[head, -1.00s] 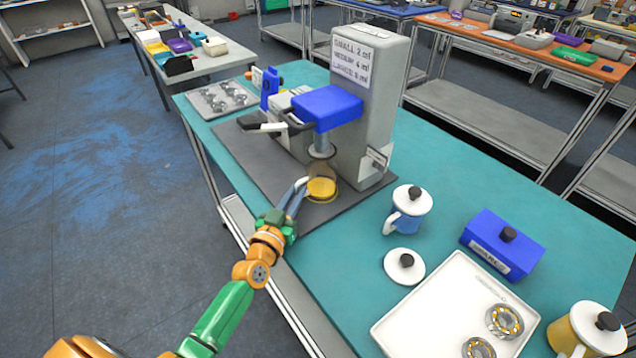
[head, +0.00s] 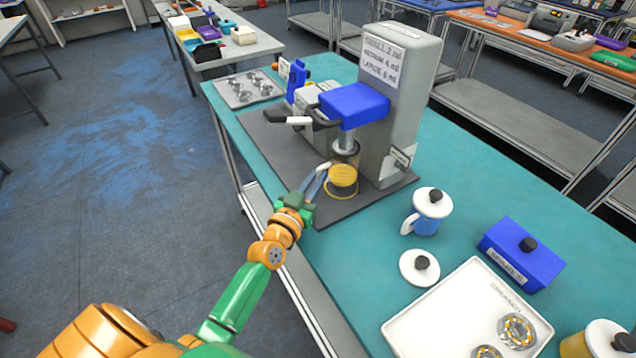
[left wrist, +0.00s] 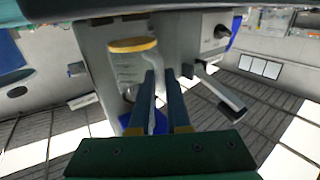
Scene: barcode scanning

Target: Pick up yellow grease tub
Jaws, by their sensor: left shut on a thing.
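The yellow grease tub (head: 342,180) stands under the dispensing machine's nozzle, on the dark grey mat. In the left wrist view it shows as a clear jar with a yellow end (left wrist: 133,50), upside down in that picture. My left gripper (head: 322,178) reaches in from the front left, and its fingers are shut on the handle at the tub's near left side. In the left wrist view the two fingers (left wrist: 165,85) lie close together with a pale handle between them. My right gripper is in neither view.
The grey dispensing machine (head: 402,110) with a blue head (head: 352,104) stands close over and behind the tub. A blue mug with a white lid (head: 428,218), a loose white lid (head: 420,267), a blue box (head: 520,255) and a white tray (head: 450,318) with bearings lie to the right.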

